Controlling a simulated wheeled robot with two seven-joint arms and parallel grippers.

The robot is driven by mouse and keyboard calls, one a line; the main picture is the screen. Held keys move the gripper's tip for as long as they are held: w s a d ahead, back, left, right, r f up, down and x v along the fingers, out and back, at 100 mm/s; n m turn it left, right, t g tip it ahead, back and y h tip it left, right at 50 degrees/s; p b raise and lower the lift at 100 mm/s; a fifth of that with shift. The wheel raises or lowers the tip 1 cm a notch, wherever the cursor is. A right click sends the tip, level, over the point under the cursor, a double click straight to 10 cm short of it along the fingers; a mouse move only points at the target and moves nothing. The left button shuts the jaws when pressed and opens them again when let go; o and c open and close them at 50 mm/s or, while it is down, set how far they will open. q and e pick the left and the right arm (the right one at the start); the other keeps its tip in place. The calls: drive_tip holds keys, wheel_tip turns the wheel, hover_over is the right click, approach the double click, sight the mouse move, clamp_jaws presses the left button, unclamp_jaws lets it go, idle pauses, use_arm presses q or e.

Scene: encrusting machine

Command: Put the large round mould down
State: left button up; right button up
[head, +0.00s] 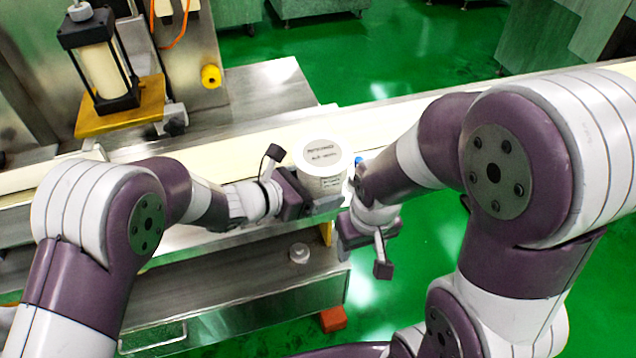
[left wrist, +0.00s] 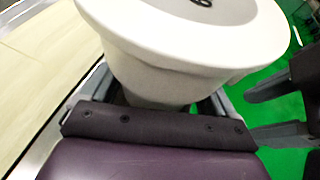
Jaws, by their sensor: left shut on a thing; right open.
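The large round mould (head: 322,172) is a white, flanged cylinder with dark print on its top. It is in the middle of the head view, upright, in front of the pale conveyor belt. My left gripper (head: 300,190) is shut on it from the left. In the left wrist view the mould (left wrist: 180,60) fills the upper middle, between the fingers, and its underside is hidden. My right gripper (head: 365,248) is open and empty, just right of and below the mould, and does not touch it. Its dark fingers also show at the right of the left wrist view (left wrist: 280,110).
The pale conveyor belt (head: 240,145) runs across behind the mould. A steel ledge with a small round white part (head: 299,252) lies below. An orange block (head: 333,319) is near the floor. Green floor is open at right.

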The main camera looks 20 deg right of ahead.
use_arm(q)
drive_tip(key=o, duration=1)
drive_tip(key=shift+d+f, duration=0.15)
drive_tip(key=shift+r+p, duration=0.25)
drive_tip(key=shift+p, duration=0.05)
drive_tip(key=v, duration=1.2)
drive_tip(key=shift+p, duration=0.35)
